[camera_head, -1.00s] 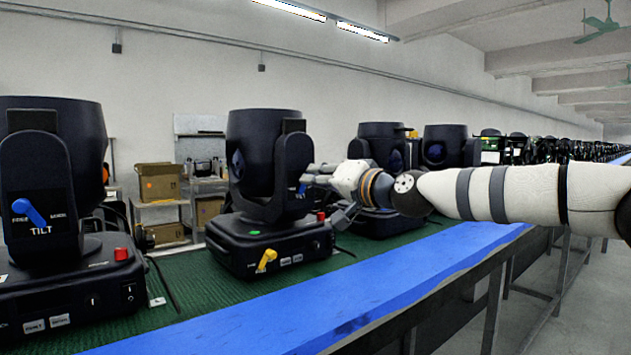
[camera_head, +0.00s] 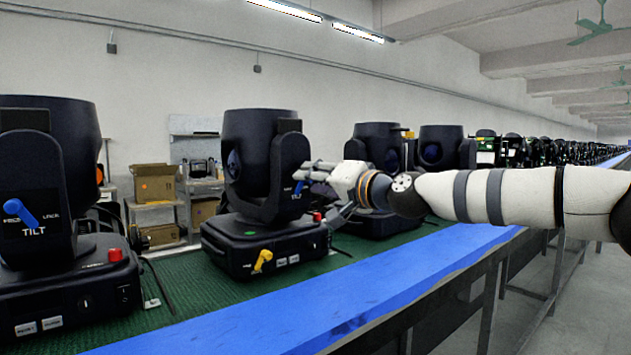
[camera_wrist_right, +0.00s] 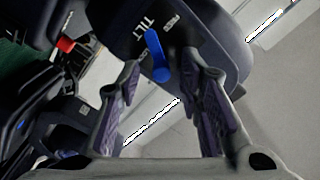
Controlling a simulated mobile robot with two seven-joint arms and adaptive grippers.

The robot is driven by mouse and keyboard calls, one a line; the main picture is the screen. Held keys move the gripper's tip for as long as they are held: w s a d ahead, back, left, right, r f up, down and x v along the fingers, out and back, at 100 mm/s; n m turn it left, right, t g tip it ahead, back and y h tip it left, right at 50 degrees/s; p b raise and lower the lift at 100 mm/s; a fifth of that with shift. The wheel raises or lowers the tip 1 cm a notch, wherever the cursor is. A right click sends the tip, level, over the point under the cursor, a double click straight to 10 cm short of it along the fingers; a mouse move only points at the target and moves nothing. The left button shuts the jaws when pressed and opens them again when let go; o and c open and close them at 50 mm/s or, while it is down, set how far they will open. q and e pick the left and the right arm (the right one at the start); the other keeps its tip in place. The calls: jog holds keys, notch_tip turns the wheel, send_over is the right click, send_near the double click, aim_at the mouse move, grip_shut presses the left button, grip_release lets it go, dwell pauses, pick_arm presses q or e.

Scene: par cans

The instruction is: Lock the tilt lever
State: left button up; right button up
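The blue tilt lever (camera_head: 299,187) is on the upright yoke arm of the middle black light head (camera_head: 262,165). In the right wrist view the blue lever (camera_wrist_right: 158,60) lies near the printed words TILT and FREE. My right gripper (camera_head: 304,172) is at the yoke, close to the lever. In the wrist view my right gripper (camera_wrist_right: 162,75) is open, with one finger on each side of the lever and a gap to both. I cannot tell how far the fingertips are from the panel. My left gripper is not in view.
Another light head (camera_head: 45,170) with its own blue lever (camera_head: 20,213) stands at the left. More heads (camera_head: 440,150) line up behind my right arm. The middle base has a yellow lever (camera_head: 262,260) and a red knob (camera_head: 316,216). The blue bench strip (camera_head: 350,285) is clear.

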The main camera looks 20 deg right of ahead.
jog(key=shift+s, duration=0.1)
jog(key=v, duration=1.1)
jog(key=shift+s+d, duration=0.15)
jog(key=shift+s, duration=0.25)
